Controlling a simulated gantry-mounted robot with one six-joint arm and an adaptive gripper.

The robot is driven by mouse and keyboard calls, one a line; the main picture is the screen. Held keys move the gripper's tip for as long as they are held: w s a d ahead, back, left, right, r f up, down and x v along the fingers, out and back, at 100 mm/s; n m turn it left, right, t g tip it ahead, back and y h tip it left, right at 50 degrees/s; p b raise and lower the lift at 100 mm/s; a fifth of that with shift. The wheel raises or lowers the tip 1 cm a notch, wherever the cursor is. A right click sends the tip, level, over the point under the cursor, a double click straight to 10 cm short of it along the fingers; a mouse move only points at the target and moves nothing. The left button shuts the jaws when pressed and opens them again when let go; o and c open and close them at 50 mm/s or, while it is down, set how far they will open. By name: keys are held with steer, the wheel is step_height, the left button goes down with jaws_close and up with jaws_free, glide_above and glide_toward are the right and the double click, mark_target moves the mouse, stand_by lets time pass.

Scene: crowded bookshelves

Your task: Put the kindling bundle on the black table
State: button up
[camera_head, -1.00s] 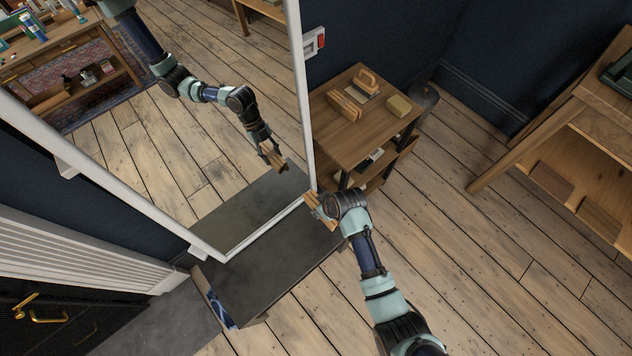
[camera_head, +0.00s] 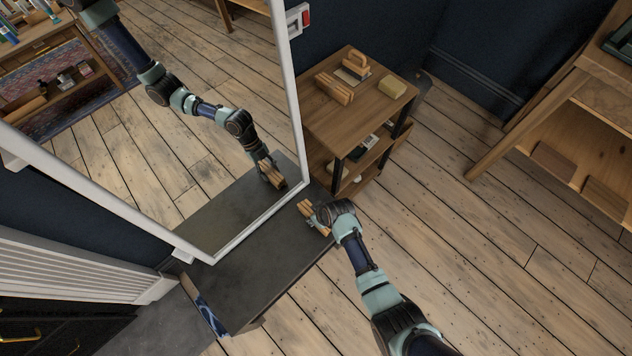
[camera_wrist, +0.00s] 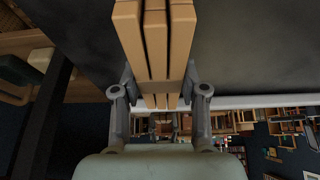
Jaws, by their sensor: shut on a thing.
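The kindling bundle (camera_wrist: 154,45) is a set of pale wooden sticks with a band around them. My gripper (camera_wrist: 160,88) is shut on it, with one finger on each side in the wrist view. In the head view the bundle (camera_head: 307,209) shows at the tip of my gripper (camera_head: 318,218), over the right end of the black table (camera_head: 265,262). The table is a low dark slab in front of a mirror. I cannot tell whether the bundle touches its top.
A large white-framed mirror (camera_head: 298,120) stands along the black table's back edge and reflects my arm. A brown wooden side table (camera_head: 340,118) with wooden items on it stands close behind on the right. The middle of the black table's top is bare.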

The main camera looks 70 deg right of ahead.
steer(key=shift+f, duration=0.1)
steer(key=o, duration=1.2)
steer(key=p+v, duration=0.6)
steer(key=v, duration=0.6)
steer(key=shift+p, duration=0.35)
steer(key=shift+w+r, duration=0.1)
steer(key=shift+r, duration=0.1)
